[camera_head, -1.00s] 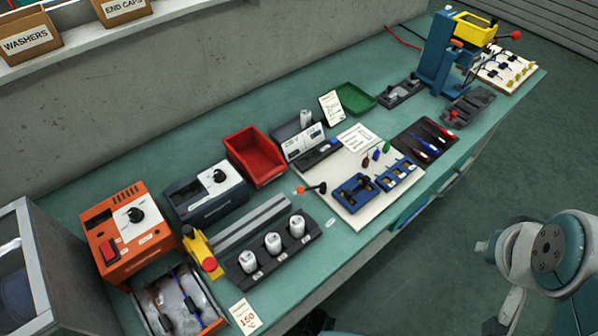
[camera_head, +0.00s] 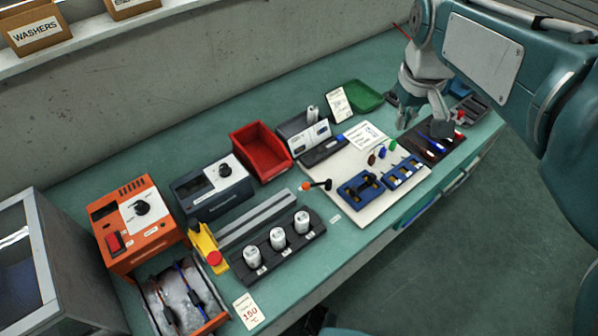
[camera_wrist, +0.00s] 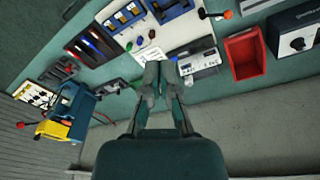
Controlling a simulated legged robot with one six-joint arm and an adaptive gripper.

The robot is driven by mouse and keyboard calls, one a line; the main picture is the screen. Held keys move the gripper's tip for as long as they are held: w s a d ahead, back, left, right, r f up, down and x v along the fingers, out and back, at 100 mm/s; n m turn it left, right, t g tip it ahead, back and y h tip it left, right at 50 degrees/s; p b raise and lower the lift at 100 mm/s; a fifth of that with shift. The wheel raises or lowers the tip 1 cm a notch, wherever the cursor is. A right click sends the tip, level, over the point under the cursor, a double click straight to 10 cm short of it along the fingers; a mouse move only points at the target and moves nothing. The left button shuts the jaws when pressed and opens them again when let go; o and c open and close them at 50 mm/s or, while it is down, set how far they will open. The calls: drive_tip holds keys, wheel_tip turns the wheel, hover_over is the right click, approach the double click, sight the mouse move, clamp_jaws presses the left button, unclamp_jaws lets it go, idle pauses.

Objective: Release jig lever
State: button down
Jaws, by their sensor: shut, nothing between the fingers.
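The lever (camera_head: 317,184) is a black arm with an orange tip. It lies low at the left edge of the white board, left of the blue jig block (camera_head: 360,191), with its tip pointing left. In the wrist view the lever (camera_wrist: 212,14) is at the top edge, right of the blue jig (camera_wrist: 170,8). My gripper (camera_wrist: 161,72) is shut and empty. It hangs above the back part of the bench, apart from the lever and the jig. In the head view it is partly hidden by my wrist.
A red bin (camera_head: 260,146), a grey meter (camera_head: 305,133) and a green tray (camera_head: 362,97) stand behind. A black holder with white cylinders (camera_head: 278,240) is at the front left.

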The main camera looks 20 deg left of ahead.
sight(316, 184)
drive_tip(key=a+f+n+g+h, duration=0.1)
drive_tip(key=a+f+n, duration=0.1)
drive_tip(key=a+f, duration=0.3)
drive_tip(key=w+a+f+n, duration=0.1)
drive_tip(key=a+f, duration=0.4)
drive_tip(key=a, duration=0.7)
drive_tip(key=a+f+n+g+h, duration=0.1)
drive_tip(key=a+f+n, duration=0.2)
drive_tip(key=a+f, duration=0.2)
drive_tip(key=a, duration=0.3)
drive_tip(key=shift+w+a+f+g+h, duration=0.3)
drive_tip(key=shift+a+f, duration=0.05)
drive_tip(key=shift+f, duration=0.05)
drive_tip(key=shift+f, duration=0.1)
drive_tip(key=x, duration=0.9)
drive_tip(key=shift+d+f, duration=0.1)
drive_tip(key=shift+f, duration=0.2)
drive_tip(key=d, duration=0.1)
drive_tip(key=s+d, duration=0.1)
drive_tip(key=shift+d+f, duration=0.25)
drive_tip(key=shift+f, duration=0.1)
drive_tip(key=shift+s+d+f, duration=0.15)
drive_tip(key=shift+s+d, duration=0.15)
drive_tip(key=shift+d, duration=0.3)
